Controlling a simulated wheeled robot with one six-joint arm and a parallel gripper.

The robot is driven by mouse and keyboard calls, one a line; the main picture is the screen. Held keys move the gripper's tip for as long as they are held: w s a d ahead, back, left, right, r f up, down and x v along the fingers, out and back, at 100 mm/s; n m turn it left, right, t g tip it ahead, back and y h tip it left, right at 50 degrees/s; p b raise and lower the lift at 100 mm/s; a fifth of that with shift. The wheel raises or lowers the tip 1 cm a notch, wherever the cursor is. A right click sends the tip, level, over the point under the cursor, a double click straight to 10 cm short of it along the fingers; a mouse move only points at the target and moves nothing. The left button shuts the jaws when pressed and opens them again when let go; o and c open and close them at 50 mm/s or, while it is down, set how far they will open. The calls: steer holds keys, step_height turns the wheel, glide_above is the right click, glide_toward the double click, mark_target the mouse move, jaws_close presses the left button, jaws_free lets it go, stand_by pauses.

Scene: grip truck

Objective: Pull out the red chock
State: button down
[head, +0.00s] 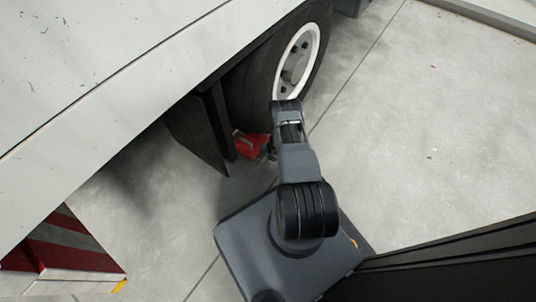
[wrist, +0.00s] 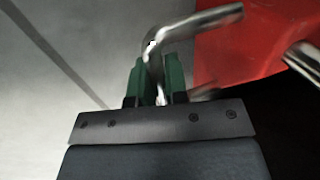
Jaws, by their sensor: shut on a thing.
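The red chock (head: 250,146) is on the concrete floor by the truck's wheel (head: 296,62), partly hidden by the dark mudflap (head: 212,125) and my arm. In the wrist view the red chock (wrist: 255,40) fills the upper right, with a bent silver metal handle (wrist: 205,20) at its side. My gripper (wrist: 160,75) has green fingers shut on the handle, one on each side of the bar. In the head view my gripper is mostly hidden behind my arm, close to the chock. I cannot tell whether the chock touches the tyre.
The white truck body (head: 90,70) overhangs the upper left. A red-and-white striped block (head: 65,245) stands at lower left. The grey floor (head: 430,130) is clear to the right, and a low kerb (head: 490,18) runs along the upper right.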

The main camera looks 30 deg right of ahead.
steer(key=c, duration=1.1)
jaws_free()
steer(key=shift+o, duration=0.2)
steer(key=p+v, duration=0.9)
steer(key=v, duration=0.5)
steer(key=shift+s+a+f, duration=0.1)
steer(key=shift+a+f, duration=0.05)
